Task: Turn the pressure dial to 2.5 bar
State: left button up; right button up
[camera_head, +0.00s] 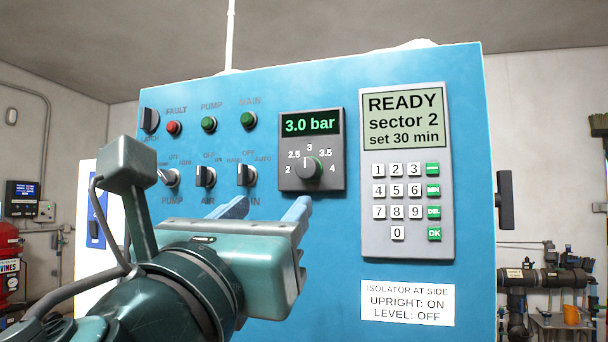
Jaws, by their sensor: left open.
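The pressure dial (308,169) is a dark round knob on a grey module on the blue panel. Its white pointer line stands upright at the 3 of a scale running from 2 to 4. The green display (310,124) above it reads 3.0 bar. My left gripper (266,208) is in front of the panel, below and to the left of the dial. Its two blue fingertips are apart, with nothing seen between them. The right fingertip is just below the dial module; whether it touches the panel I cannot tell. My right gripper is not in view.
A keypad module (407,248) with a screen reading READY, sector 2, set 30 min is right of the dial. Selector switches (205,177) and round lamps (209,124) are to its left. A black handle (505,200) sticks out at the cabinet's right side.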

aim_at(306, 172)
pick_arm(q)
jog(key=p+x, duration=0.4)
jog(key=x, duration=0.7)
jog(key=shift+w+r, duration=0.15)
jog(key=shift+w, duration=0.2)
jog(key=shift+w+d+r, duration=0.1)
jog(key=shift+w+d, duration=0.1)
jog(key=shift+w, duration=0.2)
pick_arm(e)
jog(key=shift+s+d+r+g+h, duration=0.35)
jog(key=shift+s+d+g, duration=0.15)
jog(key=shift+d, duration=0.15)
pick_arm(q)
jog(key=c, duration=1)
jog(key=shift+o, duration=0.2)
jog(key=shift+n, duration=0.3)
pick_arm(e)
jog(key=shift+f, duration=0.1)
